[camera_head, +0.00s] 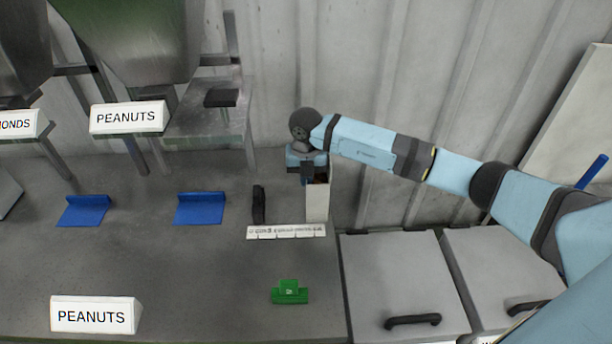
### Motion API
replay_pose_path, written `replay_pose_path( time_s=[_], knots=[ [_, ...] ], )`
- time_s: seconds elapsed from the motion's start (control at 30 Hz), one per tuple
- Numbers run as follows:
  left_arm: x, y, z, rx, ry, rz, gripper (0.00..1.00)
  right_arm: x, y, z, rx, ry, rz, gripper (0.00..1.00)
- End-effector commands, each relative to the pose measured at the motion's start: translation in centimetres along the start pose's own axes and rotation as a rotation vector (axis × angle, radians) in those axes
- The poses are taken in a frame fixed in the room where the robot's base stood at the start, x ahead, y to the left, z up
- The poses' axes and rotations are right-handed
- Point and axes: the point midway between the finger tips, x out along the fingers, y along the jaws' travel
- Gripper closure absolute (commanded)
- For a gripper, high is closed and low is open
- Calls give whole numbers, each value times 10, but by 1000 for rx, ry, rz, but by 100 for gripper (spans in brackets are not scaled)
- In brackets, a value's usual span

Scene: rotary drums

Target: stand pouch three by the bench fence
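My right gripper (308,178) points down at the back right of the grey bench (200,275). It is right at the top of a pale upright block-like item (317,204) with a brown patch at its upper edge. I cannot tell whether this is a pouch or part of the fence, or whether the fingers touch it. A thin black upright piece (259,205) stands to its left. A white strip with small marks (286,231) lies in front of both. The number of any pouch is not readable. My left gripper is not in view.
Two blue pieces (200,208) (83,210) and a green piece (289,293) lie on the bench. A PEANUTS sign (95,316) stands at the front left. Hoppers (135,45) hang at the back left. Lidded grey bins (400,280) adjoin the bench's right edge. The middle is clear.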

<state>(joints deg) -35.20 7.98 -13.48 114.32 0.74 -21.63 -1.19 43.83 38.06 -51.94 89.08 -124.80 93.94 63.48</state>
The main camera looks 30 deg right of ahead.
Motion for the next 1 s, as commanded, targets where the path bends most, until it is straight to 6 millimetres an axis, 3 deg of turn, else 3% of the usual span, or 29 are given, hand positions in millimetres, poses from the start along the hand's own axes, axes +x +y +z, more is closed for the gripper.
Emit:
replay_pose_path(
  time_s=[0.27,0.4,0.77,1.0],
  knots=[
    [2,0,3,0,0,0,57,3,0,0,0,-1,1,100],
    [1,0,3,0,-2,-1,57,2,0,0,0,-1,0,71],
    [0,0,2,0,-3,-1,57,-4,0,0,-1,-2,1,71],
    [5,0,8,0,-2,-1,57,-46,0,2,0,-5,2,71]
  ],
)
